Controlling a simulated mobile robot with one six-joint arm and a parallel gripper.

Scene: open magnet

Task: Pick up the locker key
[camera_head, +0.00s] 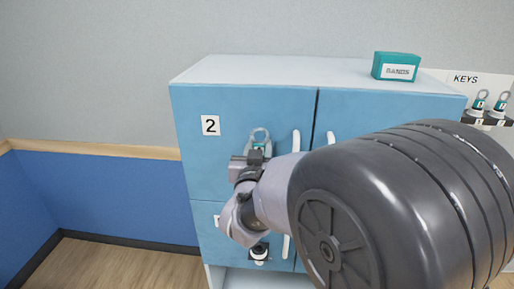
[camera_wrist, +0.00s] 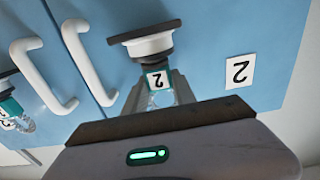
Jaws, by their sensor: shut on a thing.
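The locker key shows in the wrist view as a teal tag (camera_wrist: 158,79) marked 2 with a metal ring. It is between the fingers of my gripper (camera_wrist: 159,86), which is shut on it. The tag is right against the white and dark lock knob (camera_wrist: 150,46) on the door marked 2; I cannot tell whether the key sits in the lock. My gripper hides the lock there.
White door handles (camera_head: 296,142) stand close to the right of my gripper. Another lock (camera_head: 260,252) is on the door below. A teal box (camera_head: 396,66) is on the locker top. A KEYS board (camera_head: 465,79) with several keys is at the right.

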